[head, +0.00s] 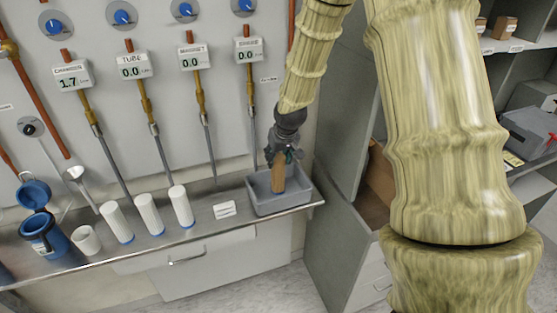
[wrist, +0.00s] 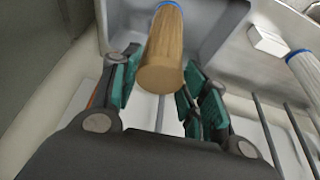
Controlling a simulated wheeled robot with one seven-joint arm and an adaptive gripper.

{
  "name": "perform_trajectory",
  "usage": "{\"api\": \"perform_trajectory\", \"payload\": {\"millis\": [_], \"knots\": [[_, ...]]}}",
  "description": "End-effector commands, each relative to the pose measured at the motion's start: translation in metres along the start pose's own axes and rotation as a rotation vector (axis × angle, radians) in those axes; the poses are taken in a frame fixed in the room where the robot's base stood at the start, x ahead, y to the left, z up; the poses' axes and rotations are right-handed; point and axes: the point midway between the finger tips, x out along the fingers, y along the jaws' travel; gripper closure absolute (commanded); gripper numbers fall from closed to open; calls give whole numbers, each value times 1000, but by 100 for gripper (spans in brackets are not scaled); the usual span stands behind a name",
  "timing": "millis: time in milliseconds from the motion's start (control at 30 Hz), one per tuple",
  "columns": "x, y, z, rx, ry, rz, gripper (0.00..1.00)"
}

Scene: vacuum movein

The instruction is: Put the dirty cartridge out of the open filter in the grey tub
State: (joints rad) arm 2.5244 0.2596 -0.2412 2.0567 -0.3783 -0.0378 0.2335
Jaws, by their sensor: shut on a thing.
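The brown dirty cartridge (head: 278,175) is in my gripper (head: 287,153), hanging nearly upright over the grey tub (head: 284,206) at the right end of the bench. Its lower end shows within the tub's outline; I cannot tell whether it touches the bottom. In the wrist view the cartridge (wrist: 162,55) lies between the teal finger pads of my gripper (wrist: 165,88), with a blue cap at its far end. The tub's wall (wrist: 215,25) shows beyond it. The open filter (head: 46,236) is a blue housing at the left of the bench, its blue lid (head: 33,193) raised.
Three white cartridges (head: 150,214) with blue ends and a white cup (head: 86,240) stand on the bench. A small label card (head: 225,210) lies left of the tub. Pipes and gauges line the wall behind. A grey cabinet (head: 343,150) stands right of the tub.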

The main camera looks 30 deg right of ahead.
Motion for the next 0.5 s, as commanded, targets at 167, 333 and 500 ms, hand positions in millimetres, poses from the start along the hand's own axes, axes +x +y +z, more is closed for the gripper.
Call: {"api": "perform_trajectory", "payload": {"millis": [167,333,500], "knots": [[14,0,5,0,0,0,100],[18,0,7,0,2,0,100],[18,0,7,0,2,0,100]]}}
